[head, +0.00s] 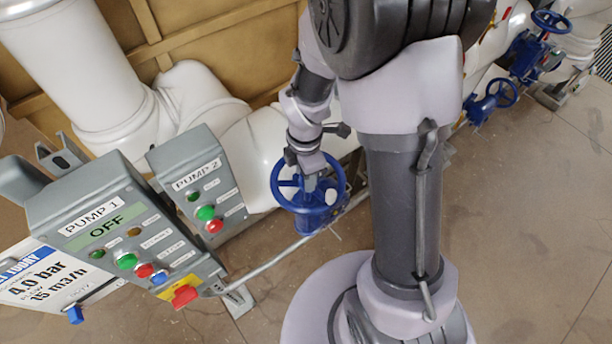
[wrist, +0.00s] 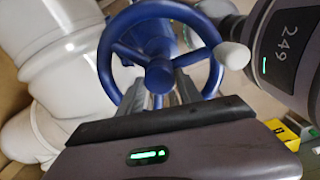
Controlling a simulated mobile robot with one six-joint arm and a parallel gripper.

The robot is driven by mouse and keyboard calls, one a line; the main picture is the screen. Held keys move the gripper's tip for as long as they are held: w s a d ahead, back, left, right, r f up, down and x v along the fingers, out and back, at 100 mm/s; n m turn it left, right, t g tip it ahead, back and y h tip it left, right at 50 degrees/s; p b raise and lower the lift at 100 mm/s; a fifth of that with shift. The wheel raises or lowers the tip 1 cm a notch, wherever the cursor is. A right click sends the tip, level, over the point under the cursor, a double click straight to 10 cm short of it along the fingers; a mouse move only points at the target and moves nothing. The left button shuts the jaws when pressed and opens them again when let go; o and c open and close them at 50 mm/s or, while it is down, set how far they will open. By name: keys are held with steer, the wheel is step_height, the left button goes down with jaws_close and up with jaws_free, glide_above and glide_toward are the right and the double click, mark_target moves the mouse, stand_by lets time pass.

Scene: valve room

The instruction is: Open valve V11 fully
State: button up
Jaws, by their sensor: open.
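A blue handwheel valve (head: 318,208) stands on the white pipe in the middle of the head view, below my arm's end. Its wheel fills the upper middle of the wrist view (wrist: 107,62), with spokes and a round hub. No V11 label is readable on it. My gripper (head: 312,180) is right at the wheel, pointing down at it. In the wrist view its two fingers (wrist: 157,92) are apart and reach toward the wheel near the hub and a spoke. I cannot tell whether they touch it. The fingertips are partly hidden against the wheel.
Pump control boxes, PUMP 1 (head: 122,225) reading OFF and PUMP 2 (head: 200,182), stand to the left of the valve. More blue handwheel valves (head: 492,98) (head: 551,22) are at the upper right. White pipes (head: 80,65) run behind. The floor (head: 530,200) at right is clear.

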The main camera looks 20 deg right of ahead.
steer(key=r+p, duration=0.3)
steer(key=d+r+p, duration=0.1)
steer(key=r+p, duration=0.1)
steer(key=p, duration=0.1)
steer(key=shift+s+d+r, duration=0.15)
steer(key=shift+s+r, duration=0.05)
steer(key=shift+r, duration=0.2)
steer(key=shift+a, duration=0.25)
steer(key=shift+w+f, duration=0.1)
steer(key=shift+w, duration=0.15)
steer(key=shift+r, duration=0.2)
step_height(320, 180, up, 6)
steer(key=p, duration=0.5)
steer(key=shift+f, duration=0.15)
